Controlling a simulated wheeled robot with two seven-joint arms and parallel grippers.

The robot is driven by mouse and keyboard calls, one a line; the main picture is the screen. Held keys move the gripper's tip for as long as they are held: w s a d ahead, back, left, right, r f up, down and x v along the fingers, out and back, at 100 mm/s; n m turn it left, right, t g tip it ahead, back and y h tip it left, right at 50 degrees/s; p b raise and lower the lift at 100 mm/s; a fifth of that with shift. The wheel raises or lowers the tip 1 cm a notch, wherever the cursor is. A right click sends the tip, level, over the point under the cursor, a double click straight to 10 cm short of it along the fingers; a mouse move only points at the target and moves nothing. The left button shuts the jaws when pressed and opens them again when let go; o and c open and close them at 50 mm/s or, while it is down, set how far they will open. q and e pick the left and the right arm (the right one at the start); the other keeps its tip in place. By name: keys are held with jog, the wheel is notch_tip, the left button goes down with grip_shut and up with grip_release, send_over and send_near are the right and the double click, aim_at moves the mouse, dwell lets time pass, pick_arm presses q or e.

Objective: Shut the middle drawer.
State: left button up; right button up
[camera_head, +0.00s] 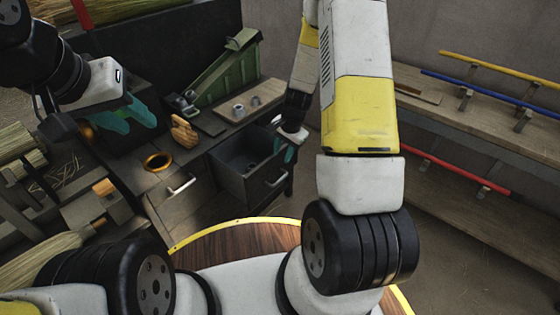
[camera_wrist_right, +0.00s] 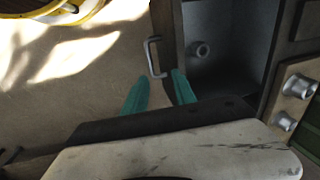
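One drawer (camera_head: 250,180) of the dark workbench is pulled out. I can see into its grey inside, and its metal handle (camera_head: 275,178) is on the front panel. I cannot tell from its position alone whether it is the middle one. My right gripper (camera_head: 284,149) is beside this drawer in the head view. In the right wrist view its two teal fingers (camera_wrist_right: 158,88) are apart with nothing between them, close to the drawer handle (camera_wrist_right: 154,57). My left gripper (camera_head: 126,116) is open and empty above the bench's left part.
Another drawer front with a handle (camera_head: 181,187) is to the left. On the bench are a brass ring (camera_head: 157,161), a wooden hand-shaped piece (camera_head: 184,130), a green rack (camera_head: 225,75) and a board (camera_head: 250,101) with metal rings. Shelves with coloured rods (camera_head: 480,91) stand right.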

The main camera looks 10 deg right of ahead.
aim_at(282, 179)
jog(key=shift+m, duration=0.4)
jog(key=x, duration=0.3)
jog(key=s+d+x, duration=0.1)
jog(key=x, duration=0.6)
jog(key=shift+s+d+f, duration=0.15)
jog(key=shift+s+f, duration=0.1)
jog(key=shift+f, duration=0.35)
grip_shut()
dwell(0.4)
